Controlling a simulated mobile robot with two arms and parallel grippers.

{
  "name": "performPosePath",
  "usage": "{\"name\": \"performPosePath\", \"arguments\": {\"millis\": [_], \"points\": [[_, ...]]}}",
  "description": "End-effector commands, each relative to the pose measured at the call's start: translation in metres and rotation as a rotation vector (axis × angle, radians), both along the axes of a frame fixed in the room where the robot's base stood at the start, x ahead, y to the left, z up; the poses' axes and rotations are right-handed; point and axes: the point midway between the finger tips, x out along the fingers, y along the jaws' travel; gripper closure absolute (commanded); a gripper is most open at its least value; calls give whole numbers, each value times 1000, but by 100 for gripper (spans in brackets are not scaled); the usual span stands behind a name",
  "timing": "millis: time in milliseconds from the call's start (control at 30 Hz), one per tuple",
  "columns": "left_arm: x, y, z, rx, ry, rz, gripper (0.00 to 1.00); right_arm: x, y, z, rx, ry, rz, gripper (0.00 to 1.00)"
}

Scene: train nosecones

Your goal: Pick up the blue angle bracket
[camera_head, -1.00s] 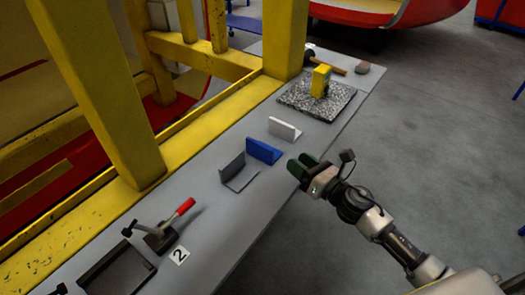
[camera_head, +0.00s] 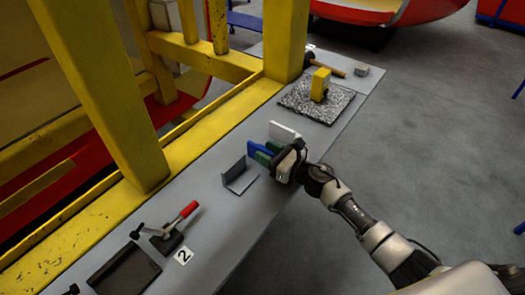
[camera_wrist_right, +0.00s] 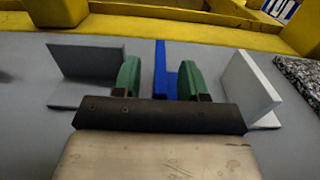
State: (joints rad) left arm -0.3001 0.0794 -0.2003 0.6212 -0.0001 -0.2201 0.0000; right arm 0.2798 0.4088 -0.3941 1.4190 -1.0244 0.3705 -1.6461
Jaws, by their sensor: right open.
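The blue angle bracket (camera_head: 256,152) stands on the grey bench between a dark grey bracket (camera_head: 238,177) and a white bracket (camera_head: 285,132). My right gripper (camera_head: 268,155) is at it, its green fingers open. In the right wrist view the blue bracket (camera_wrist_right: 161,72) shows upright between the two green fingertips of the right gripper (camera_wrist_right: 160,76), closer to the right finger, with a gap at the left finger. The gripper hides part of the bracket in the head view. My left gripper is not in view.
The grey bracket (camera_wrist_right: 88,70) and the white bracket (camera_wrist_right: 248,85) stand just outside the fingers. A speckled plate (camera_head: 300,103) with a yellow object (camera_head: 320,84) lies farther back. A red-handled clamp (camera_head: 175,228) is nearer. A yellow frame (camera_head: 160,180) borders the bench's left side.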

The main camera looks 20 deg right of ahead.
Motion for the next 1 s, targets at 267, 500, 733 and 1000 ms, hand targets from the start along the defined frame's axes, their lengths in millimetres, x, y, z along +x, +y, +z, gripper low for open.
{"name": "performPosePath", "arguments": {"millis": [267,500,733,1000], "points": [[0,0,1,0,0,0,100,6,5,-1,0,1,1,57],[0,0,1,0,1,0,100,6,5,-1,0,1,1,85],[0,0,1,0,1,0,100,6,5,0,1,1,1,100],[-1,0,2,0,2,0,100,6,5,3,-2,-1,1,100]]}}
